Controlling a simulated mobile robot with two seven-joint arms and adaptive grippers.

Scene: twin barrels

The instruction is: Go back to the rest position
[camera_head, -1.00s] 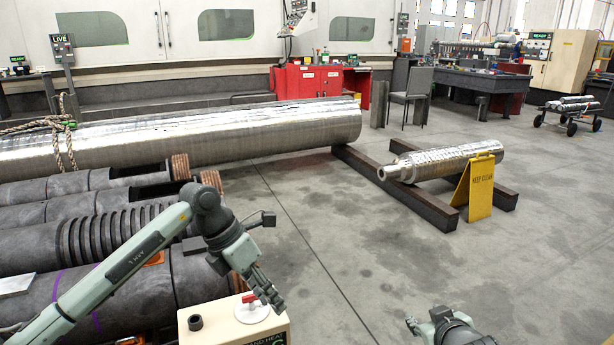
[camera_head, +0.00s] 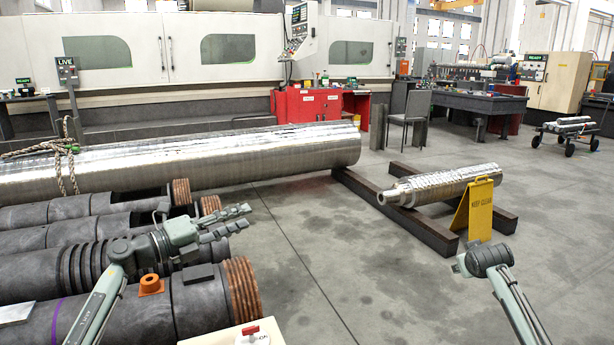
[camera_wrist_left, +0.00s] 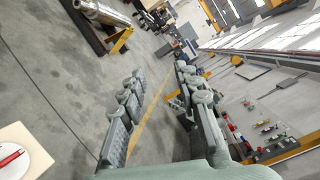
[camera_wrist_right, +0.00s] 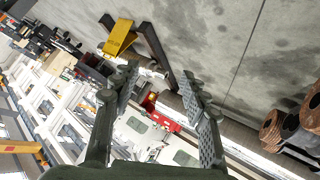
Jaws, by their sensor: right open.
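My left gripper (camera_head: 222,222) shows in the head view above the dark threaded cylinders, its fingers pointing right. In the left wrist view its two fingers (camera_wrist_left: 155,105) stand wide apart with nothing between them. My right arm (camera_head: 495,270) is in the lower right of the head view, and its fingers do not show clearly there. In the right wrist view the right gripper's fingers (camera_wrist_right: 160,92) are apart and empty, over a slanted view of the workshop.
Dark cylinders (camera_head: 60,310) lie at the lower left, beside a long steel cylinder (camera_head: 200,160). A smaller shaft (camera_head: 440,185) rests on dark beams near a yellow sign (camera_head: 474,212). The middle floor is clear.

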